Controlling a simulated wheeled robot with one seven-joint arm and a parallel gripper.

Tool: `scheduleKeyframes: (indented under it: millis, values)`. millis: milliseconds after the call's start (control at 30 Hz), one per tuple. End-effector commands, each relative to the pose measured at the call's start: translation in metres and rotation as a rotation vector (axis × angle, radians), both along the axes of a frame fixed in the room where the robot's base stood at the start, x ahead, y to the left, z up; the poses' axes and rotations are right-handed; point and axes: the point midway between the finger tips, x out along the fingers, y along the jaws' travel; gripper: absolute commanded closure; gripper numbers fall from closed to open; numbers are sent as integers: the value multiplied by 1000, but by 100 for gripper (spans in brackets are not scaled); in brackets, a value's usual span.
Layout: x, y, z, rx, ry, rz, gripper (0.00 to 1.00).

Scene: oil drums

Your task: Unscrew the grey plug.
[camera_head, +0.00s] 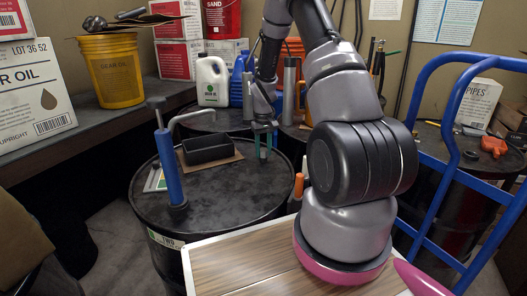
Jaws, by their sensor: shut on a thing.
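My gripper (264,143) points straight down at the far right part of the black drum's lid (225,195). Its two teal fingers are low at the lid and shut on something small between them. I take it to be the grey plug, which is mostly hidden by the fingers and too small to see clearly. I cannot tell how far it sits in the lid.
A blue hand pump (168,160) stands upright on the drum's left side. A white jug (212,82) and blue jug (238,80) stand behind. A blue hand truck (449,140) is at right.

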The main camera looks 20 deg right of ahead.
Motion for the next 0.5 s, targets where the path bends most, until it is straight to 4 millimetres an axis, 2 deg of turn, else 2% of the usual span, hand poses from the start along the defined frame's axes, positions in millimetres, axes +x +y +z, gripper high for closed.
scheduleKeyframes:
  millis: [333, 500]
  values:
    - [0, 0, 0, 1, 1, 52, 100]
    - [-1, 0, 0, 2, 1, 304, 100]
